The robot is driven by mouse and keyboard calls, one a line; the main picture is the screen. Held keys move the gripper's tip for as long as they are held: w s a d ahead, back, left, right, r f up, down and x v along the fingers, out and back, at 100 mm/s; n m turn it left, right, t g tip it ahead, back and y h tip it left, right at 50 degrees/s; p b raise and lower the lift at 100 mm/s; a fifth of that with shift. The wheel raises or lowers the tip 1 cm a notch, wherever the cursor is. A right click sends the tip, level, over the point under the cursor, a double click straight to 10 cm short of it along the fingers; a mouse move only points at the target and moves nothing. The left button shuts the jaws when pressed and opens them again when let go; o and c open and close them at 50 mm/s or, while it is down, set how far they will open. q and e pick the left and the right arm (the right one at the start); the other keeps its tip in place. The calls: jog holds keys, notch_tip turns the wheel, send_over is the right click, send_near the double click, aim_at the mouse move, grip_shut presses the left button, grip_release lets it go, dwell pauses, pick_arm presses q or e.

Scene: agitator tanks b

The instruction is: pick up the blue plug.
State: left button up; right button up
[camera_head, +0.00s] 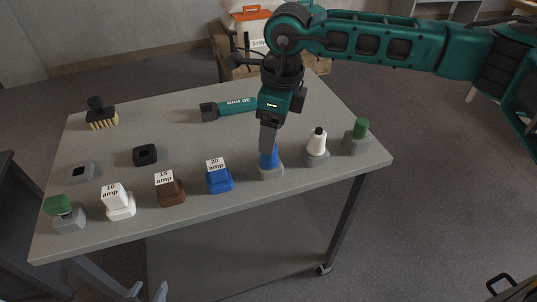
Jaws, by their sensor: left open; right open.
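A blue plug (269,160) stands upright in a grey base (270,173) near the front edge of the table, right of the middle. My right gripper (269,146) points down directly over it, its fingers reaching the top of the blue piece. The gripper is open; its fingers overlap in this view, so I cannot tell whether they touch or straddle the plug. The plug's upper part is partly hidden behind the fingers. A blue block labelled 20 amp (219,182) sits just left of it. My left gripper is not in view.
A white-topped piece (317,142) and a green one (361,128) stand to the right. Brown (171,193) and white (121,208) labelled blocks stand left. A teal tool (235,107) and a brush (101,115) lie further back on the table (165,120).

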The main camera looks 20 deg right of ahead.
aim_at(269, 157)
jog(key=shift+a+f, duration=0.2)
jog(key=shift+f, duration=1.3)
jog(key=shift+a+f, duration=0.2)
jog(key=shift+f, duration=1.3)
jog(key=shift+c, duration=0.4)
jog(key=c, duration=1.1)
